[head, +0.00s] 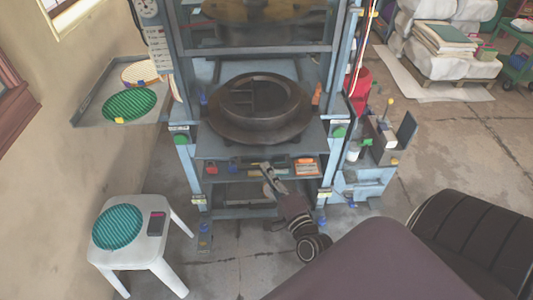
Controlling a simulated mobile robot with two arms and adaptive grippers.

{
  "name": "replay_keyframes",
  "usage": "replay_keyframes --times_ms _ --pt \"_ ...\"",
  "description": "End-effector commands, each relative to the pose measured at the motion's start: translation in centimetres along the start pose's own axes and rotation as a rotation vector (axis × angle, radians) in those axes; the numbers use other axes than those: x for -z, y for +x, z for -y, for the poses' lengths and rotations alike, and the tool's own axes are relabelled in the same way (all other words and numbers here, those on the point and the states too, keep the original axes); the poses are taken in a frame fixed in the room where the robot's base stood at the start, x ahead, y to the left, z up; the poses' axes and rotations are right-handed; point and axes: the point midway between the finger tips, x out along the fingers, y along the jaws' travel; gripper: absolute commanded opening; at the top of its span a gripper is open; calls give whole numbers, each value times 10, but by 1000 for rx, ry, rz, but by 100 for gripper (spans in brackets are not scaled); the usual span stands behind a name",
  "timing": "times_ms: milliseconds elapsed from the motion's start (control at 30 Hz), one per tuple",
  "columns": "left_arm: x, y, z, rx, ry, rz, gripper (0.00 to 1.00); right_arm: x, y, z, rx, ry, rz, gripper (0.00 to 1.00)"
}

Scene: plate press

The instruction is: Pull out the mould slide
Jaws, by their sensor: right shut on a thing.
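The mould slide (284,140) is in the head view, at the middle of the blue-grey press, with a dark round ring-shaped mould (258,112) on it. A bar-like handle (241,161) shows low at its front edge. My right gripper (265,166) reaches up from below to this front edge. It is shut on the handle, and its fingers hide part of it. My left gripper is not in view.
A shelf with small tools and an orange box (305,167) lies just below the slide's front. A white stool (155,245) with a teal disc stands at left. A side shelf (92,112) holds round plates. A small side stand (365,182) is at right. Concrete floor in front is mostly clear.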

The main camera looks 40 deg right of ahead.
Motion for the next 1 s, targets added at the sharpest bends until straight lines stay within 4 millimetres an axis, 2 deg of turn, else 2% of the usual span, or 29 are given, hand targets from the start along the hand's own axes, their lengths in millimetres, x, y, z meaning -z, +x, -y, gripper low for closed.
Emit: replay_keyframes --times_ms 100,200,300,400,533,800,967,1000 --pt "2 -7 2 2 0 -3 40 -13 -31 3 0 0 1 0" --pt "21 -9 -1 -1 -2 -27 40 -21 -52 2 1 -1 0 0" --pt "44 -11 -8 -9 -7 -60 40 -28 -68 2 2 0 0 0" --pt "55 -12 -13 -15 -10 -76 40 -33 -80 2 3 -1 -1 0" --pt "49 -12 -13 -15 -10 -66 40 -37 -88 2 4 -2 -1 0" --pt "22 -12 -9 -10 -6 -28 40 -38 -91 2 7 -2 -2 0" --pt "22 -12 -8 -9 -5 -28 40 -38 -91 2 7 -2 -2 0" --pt "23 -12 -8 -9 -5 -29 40 -38 -91 2 7 -2 -2 13"
